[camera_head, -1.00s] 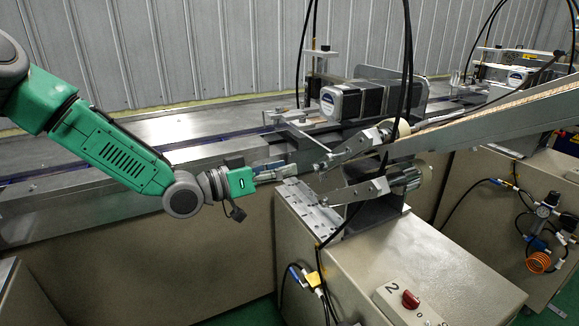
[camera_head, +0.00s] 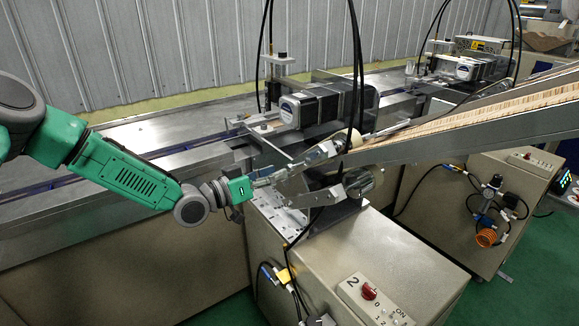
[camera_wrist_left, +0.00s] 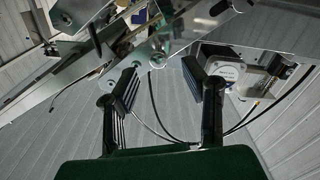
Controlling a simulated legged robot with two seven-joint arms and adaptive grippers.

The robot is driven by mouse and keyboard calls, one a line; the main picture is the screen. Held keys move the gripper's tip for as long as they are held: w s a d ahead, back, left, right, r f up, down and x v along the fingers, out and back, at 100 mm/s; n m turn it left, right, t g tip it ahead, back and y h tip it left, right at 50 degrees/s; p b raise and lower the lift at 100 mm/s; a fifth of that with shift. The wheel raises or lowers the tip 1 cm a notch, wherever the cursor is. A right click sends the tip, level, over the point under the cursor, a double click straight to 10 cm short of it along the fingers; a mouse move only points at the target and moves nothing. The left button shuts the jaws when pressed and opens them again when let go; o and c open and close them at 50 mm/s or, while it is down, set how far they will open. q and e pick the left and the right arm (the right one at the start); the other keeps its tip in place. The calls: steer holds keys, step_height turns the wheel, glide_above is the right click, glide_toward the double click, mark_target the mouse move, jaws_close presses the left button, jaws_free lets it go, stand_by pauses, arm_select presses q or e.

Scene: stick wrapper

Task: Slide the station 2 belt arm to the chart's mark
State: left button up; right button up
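Station 2 is the beige cabinet (camera_head: 350,265) with a "2" on its control panel (camera_head: 372,300). Metal arms and brackets sit on top of it, at the lower end of the sloped stick chute; the upper metal arm (camera_head: 322,152) and a lower bracket (camera_head: 318,196) show. My left gripper (camera_head: 280,176) is at the left of these metal parts. In the left wrist view its two dark finger pads (camera_wrist_left: 160,82) stand apart, with metal bars just beyond them and nothing clearly between. Contact cannot be told. I cannot make out the chart or its mark. My right gripper is out of view.
Black cables (camera_head: 356,80) hang in front of the station. A motor block (camera_head: 310,108) stands behind on the long metal conveyor (camera_head: 160,135). The sloped chute (camera_head: 470,118) of sticks runs up right. Another cabinet with hoses (camera_head: 490,205) stands at right.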

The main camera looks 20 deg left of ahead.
mark_target(288, 168)
arm_select(q)
steer(key=x, duration=0.4)
steer(key=shift+w+d, duration=0.3)
jaws_close()
steer(key=shift+b, duration=0.35)
steer(key=shift+r, duration=0.1)
jaws_free()
steer(key=shift+s, duration=0.15)
